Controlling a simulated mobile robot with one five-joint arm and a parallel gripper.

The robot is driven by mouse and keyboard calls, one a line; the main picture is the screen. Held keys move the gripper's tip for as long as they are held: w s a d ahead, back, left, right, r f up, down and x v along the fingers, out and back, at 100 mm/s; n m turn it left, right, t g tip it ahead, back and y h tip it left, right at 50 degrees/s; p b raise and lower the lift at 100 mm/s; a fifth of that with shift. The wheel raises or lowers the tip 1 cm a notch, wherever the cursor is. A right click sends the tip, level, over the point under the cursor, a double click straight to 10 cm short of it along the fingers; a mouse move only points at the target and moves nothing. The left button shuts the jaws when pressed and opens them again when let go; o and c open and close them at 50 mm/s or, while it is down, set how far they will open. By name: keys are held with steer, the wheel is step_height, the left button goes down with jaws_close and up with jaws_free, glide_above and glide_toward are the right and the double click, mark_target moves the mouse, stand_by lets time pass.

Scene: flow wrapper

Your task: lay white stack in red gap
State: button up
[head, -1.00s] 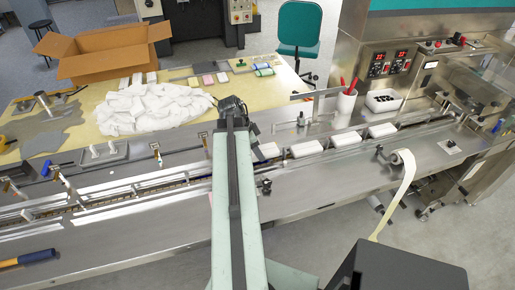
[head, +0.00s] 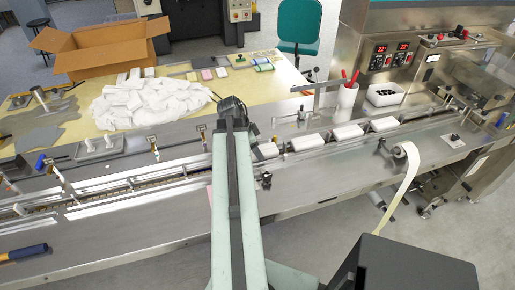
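White stacks lie in a row on the machine's infeed to the right of my arm: one partly behind my arm (head: 266,151), then others (head: 306,142), (head: 347,132) and (head: 382,125). A large heap of white packs (head: 150,103) lies on the table behind the line. My gripper (head: 233,106) is at the far end of my arm, over the back of the line. I make out no clear red gap; a small pinkish sliver (head: 210,193) shows at my arm's left edge.
A long metal rail track (head: 110,195) runs left of my arm. A cardboard box (head: 95,55) stands behind the heap. A film roll (head: 403,151) juts out at the front right.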

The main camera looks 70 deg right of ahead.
steer(key=shift+a+f, duration=0.15)
steer(key=shift+a, duration=0.05)
steer(key=shift+r+p, duration=0.45)
steer(key=shift+p, duration=0.1)
steer(key=p+v, duration=0.6)
steer(key=v, duration=0.1)
steer(key=shift+d+r+p, duration=0.1)
steer(key=shift+r+p, duration=0.1)
steer(key=shift+p, duration=0.15)
steer(key=shift+w+f, duration=0.1)
